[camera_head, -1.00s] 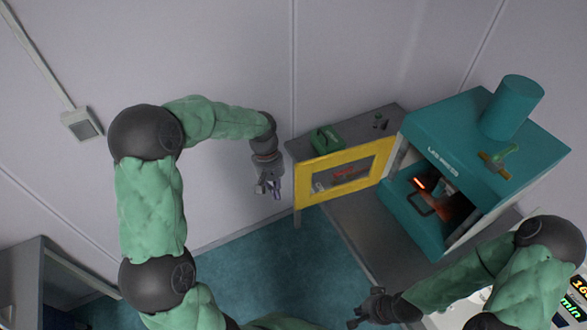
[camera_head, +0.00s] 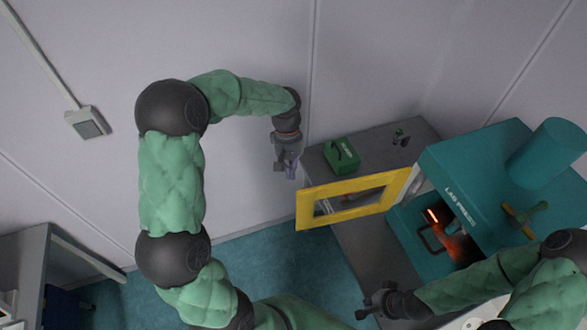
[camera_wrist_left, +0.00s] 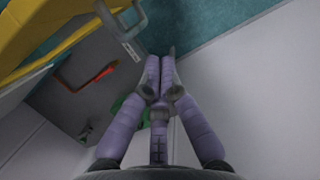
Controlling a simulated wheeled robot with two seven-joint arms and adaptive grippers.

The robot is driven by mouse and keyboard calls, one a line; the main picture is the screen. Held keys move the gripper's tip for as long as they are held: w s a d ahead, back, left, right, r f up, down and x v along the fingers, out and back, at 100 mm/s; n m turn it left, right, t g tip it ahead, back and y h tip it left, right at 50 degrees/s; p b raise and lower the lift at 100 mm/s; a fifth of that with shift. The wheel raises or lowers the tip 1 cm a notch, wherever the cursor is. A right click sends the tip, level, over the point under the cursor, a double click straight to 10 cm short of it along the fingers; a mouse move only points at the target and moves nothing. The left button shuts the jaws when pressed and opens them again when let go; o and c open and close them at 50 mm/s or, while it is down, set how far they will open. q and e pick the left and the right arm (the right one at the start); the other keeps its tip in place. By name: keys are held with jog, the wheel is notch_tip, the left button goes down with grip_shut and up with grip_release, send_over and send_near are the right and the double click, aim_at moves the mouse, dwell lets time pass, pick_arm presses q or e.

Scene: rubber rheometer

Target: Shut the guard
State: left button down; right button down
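The guard (camera_head: 345,213) is a yellow-framed door with a clear window. It stands swung open to the left of the teal lab press (camera_head: 470,180), whose chamber is exposed with a glowing orange part inside. In the left wrist view the guard's yellow frame (camera_wrist_left: 50,35) crosses the upper left, with a grey bar-like handle (camera_wrist_left: 122,32) beside it. My left gripper (camera_head: 289,172) is empty, just beyond the guard's free left end and apart from it. Its purple fingers (camera_wrist_left: 161,85) are together in the wrist view. My right gripper (camera_head: 363,300) is low in front of the bench, empty, with fingers apart.
A grey bench (camera_head: 375,145) carries a green box (camera_head: 342,155) and small dark items (camera_head: 400,137) behind the guard. A red-orange tool (camera_wrist_left: 92,82) lies on the bench in the wrist view. The wall is close behind my left gripper. Teal floor (camera_head: 300,265) is clear in front.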

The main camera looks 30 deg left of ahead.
pick_arm(q)
jog(key=s+d+f+p, duration=0.1)
jog(key=s+d+f, duration=0.2)
jog(key=f, duration=0.3)
jog(key=shift+s+d+f, duration=0.4)
jog(key=shift+s, duration=0.05)
